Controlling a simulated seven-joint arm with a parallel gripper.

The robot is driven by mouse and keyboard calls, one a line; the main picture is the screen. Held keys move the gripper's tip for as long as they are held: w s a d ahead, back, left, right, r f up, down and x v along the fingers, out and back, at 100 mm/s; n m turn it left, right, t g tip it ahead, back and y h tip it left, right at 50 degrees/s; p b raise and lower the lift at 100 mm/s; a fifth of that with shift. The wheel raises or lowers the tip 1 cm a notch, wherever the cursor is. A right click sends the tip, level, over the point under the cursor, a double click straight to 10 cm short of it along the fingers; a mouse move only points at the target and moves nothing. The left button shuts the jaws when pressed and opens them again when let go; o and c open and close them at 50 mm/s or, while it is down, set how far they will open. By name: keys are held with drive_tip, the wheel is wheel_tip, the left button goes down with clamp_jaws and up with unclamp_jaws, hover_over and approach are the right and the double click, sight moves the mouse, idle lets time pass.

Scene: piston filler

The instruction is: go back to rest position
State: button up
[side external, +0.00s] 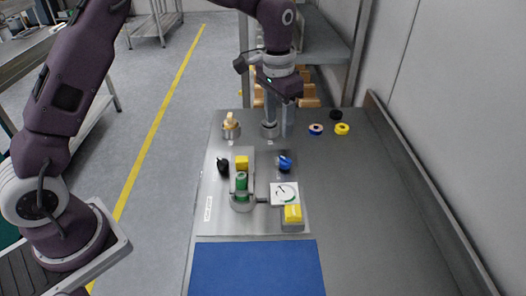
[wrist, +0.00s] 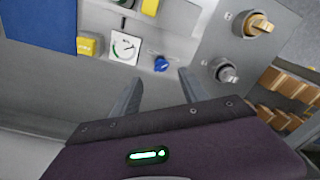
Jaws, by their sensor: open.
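My gripper (side external: 278,118) hangs over the far part of the steel bench in the side external view, its fingers pointing down beside a grey metal fitting (side external: 269,130). In the wrist view my gripper (wrist: 157,92) shows two fingers spread apart with nothing between them. The same grey fitting (wrist: 224,72) is to the right of the fingers there. A brass-coloured fitting (side external: 231,124) stands to the left of the grey one, and it also shows in the wrist view (wrist: 258,26).
The bench panel holds a green cylinder (side external: 241,184), a white gauge (side external: 284,193), a blue knob (side external: 285,163), a black knob (side external: 223,166) and yellow blocks (side external: 293,213). Several coloured rings (side external: 342,129) lie at the far right. A blue mat (side external: 257,268) is in front. The bench's right side is clear.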

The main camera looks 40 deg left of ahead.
drive_tip(key=s+a+r+t, duration=0.1)
drive_tip(key=s+r+t, duration=0.1)
drive_tip(key=s+r, duration=0.85)
drive_tip(key=s+a+r+n+t, duration=0.1)
drive_tip(key=s+r+n+t, duration=0.1)
drive_tip(key=s, duration=1.9)
drive_tip(key=shift+s+a+n+t, duration=0.3)
drive_tip(key=shift+s+n+t, duration=0.1)
